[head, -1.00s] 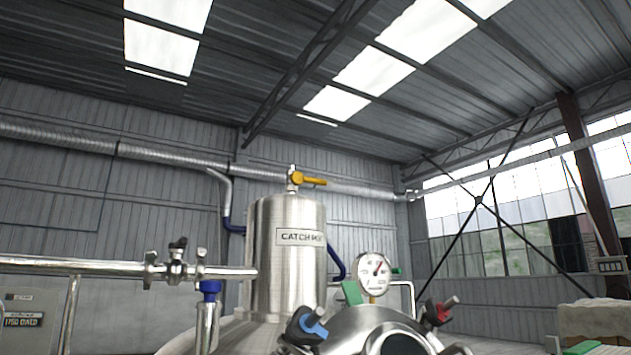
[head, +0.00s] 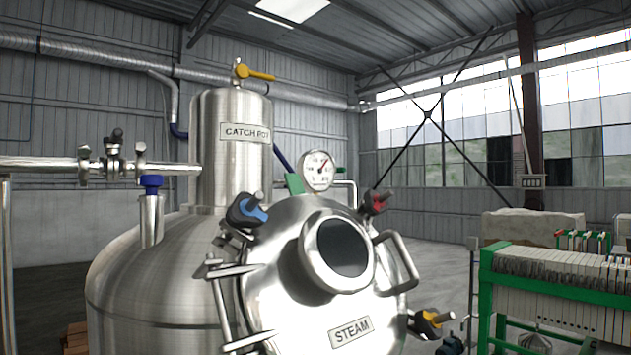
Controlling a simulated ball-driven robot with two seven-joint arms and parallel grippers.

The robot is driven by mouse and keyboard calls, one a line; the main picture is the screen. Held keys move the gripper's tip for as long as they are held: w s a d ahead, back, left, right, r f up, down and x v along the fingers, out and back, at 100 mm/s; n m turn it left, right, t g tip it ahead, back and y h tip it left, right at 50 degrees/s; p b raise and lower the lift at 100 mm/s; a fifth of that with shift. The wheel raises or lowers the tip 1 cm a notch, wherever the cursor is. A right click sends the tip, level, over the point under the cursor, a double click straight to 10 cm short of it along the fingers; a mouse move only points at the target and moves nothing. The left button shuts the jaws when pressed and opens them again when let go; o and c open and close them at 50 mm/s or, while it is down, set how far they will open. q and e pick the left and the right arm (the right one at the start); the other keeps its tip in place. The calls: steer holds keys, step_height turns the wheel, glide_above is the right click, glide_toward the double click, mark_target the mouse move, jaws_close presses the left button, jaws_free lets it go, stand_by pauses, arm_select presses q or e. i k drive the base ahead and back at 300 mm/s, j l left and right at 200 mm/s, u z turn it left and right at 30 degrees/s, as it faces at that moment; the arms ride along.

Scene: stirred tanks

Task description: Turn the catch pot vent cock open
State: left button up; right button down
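The catch pot (head: 232,165) is an upright steel cylinder with a "CATCH POT" label, standing on top of a large steel vessel (head: 150,280). The vent cock (head: 240,71) sits on top of the pot. Its yellow handle (head: 258,75) sticks out sideways to the right, roughly level and across the short upright stem. Neither of my grippers shows in the head view.
A round manway with a dark sight glass (head: 343,247) and "STEAM" label faces me, ringed by blue, red and yellow clamp knobs. A pressure gauge (head: 317,171) stands behind it. A steel pipe with a valve (head: 113,160) runs left. A green-framed filter press (head: 560,285) stands right.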

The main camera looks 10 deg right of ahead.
mark_target(242, 72)
steer(key=i+l+u, duration=0.1)
steer(key=l, duration=0.25)
steer(key=i+l, duration=0.15)
steer(key=l, duration=0.2)
steer(key=i+l+u, duration=0.15)
steer(key=l, duration=0.15)
steer(key=i+l, duration=0.1)
steer(key=l, duration=0.3)
steer(key=i+l+u, duration=0.15)
steer(key=l, duration=0.2)
